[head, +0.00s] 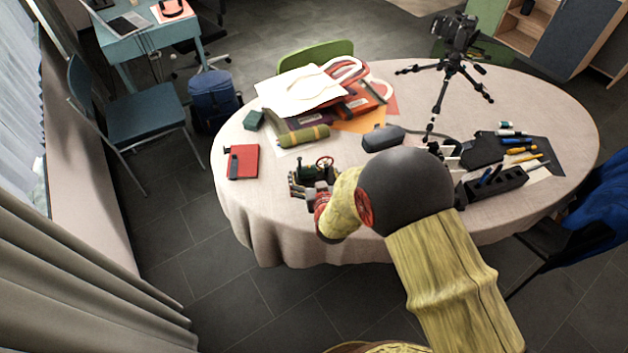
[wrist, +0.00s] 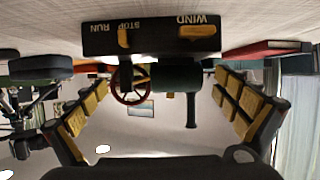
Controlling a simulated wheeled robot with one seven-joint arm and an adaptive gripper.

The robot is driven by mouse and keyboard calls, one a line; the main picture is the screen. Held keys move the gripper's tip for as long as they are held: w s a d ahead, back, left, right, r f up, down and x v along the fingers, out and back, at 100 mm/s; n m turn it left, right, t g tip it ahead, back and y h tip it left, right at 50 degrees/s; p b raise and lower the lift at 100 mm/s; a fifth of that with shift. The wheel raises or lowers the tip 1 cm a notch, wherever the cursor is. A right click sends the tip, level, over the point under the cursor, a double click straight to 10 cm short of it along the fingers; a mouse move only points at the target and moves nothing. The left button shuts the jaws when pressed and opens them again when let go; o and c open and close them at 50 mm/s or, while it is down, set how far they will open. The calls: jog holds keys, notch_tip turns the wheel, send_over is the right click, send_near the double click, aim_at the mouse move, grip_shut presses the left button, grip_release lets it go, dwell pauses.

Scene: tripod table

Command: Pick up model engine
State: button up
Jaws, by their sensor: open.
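The model engine (head: 306,172) stands on the near left part of the round table. It has a dark base, a dark green upright body and a red wheel. In the wrist view, which is upside down, its black base (wrist: 150,36) shows the words STOP, RUN and WIND beside yellow levers. My gripper (wrist: 160,84) is open, with a yellow-padded finger on either side of the engine and visible gaps between. In the head view my wrist hides part of the gripper and the engine's near side.
A red notebook (head: 243,162) lies to the left and a green-brown cylinder (head: 303,137) behind. A dark case (head: 383,137) sits behind right. A camera tripod (head: 447,80) and a black pen holder (head: 492,186) stand further right. The cloth (head: 262,205) left of the engine is clear.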

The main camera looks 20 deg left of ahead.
jog(key=c, duration=0.3)
jog(key=c, duration=1.8)
jog(key=shift+w+a+r, duration=0.1)
jog(key=shift+w+r, duration=0.05)
jog(key=shift+r, duration=0.05)
jog(key=shift+c, duration=0.2)
jog(key=shift+r, duration=0.1)
